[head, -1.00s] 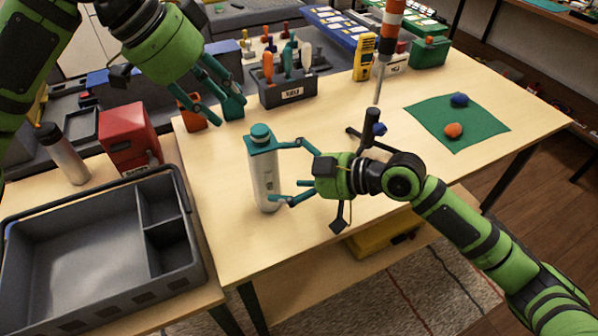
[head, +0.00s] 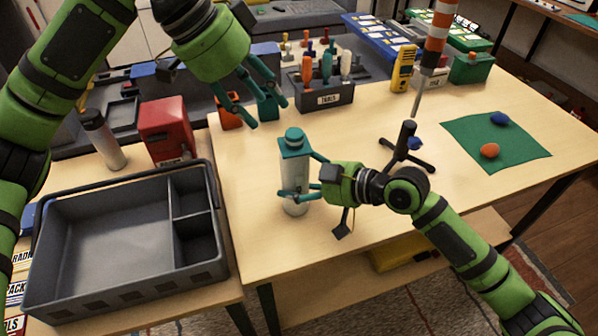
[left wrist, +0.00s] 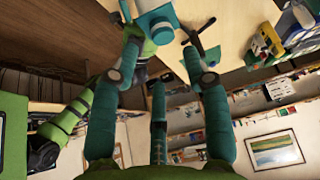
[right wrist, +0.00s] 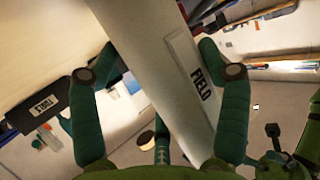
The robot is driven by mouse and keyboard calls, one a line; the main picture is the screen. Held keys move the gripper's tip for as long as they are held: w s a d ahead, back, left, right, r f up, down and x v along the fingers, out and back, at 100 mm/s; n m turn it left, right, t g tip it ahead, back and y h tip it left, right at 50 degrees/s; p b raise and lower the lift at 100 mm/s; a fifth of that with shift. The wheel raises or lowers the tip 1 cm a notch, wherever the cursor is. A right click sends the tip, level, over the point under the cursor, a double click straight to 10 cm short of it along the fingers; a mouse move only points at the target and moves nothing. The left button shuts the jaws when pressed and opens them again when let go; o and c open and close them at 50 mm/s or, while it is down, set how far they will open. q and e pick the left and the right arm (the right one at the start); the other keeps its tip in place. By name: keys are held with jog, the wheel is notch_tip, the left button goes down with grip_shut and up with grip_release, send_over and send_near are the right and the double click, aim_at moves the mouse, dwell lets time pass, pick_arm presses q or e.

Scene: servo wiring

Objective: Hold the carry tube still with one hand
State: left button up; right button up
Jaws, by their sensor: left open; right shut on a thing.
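The carry tube (head: 296,172) is a pale cylinder with a teal cap (head: 293,141). It stands upright on the wooden table. My right gripper (head: 299,178) is shut around its body from the right side. In the right wrist view the tube (right wrist: 160,62) lies between both fingers, with a FIELD label (right wrist: 203,84) on it. My left gripper (head: 266,113) is open and empty, above and left of the cap in the head view. In the left wrist view the teal cap (left wrist: 155,20) shows near the top, between the open fingers.
A grey compartment tray (head: 105,285) stands at the left front. A tool holder (head: 325,97) is behind the tube. A small stand with a striped pole (head: 436,45) is to the right. A green mat (head: 465,133) holds an orange and a blue lump.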

aim_at(294, 133)
pick_arm(q)
jog(key=w+d+r+g+y, duration=0.1)
jog(key=d+r+y, duration=0.2)
jog(key=r+y, duration=0.15)
jog(key=shift+m+h, duration=0.35)
jog(key=shift+m, duration=0.05)
jog(key=f, duration=0.4)
jog(key=d+f, duration=0.1)
jog(key=f, duration=0.2)
jog(key=d+f, duration=0.1)
jog(key=f, duration=0.3)
jog(key=shift+w+f, duration=0.35)
jog(key=shift+w, duration=0.05)
grip_shut()
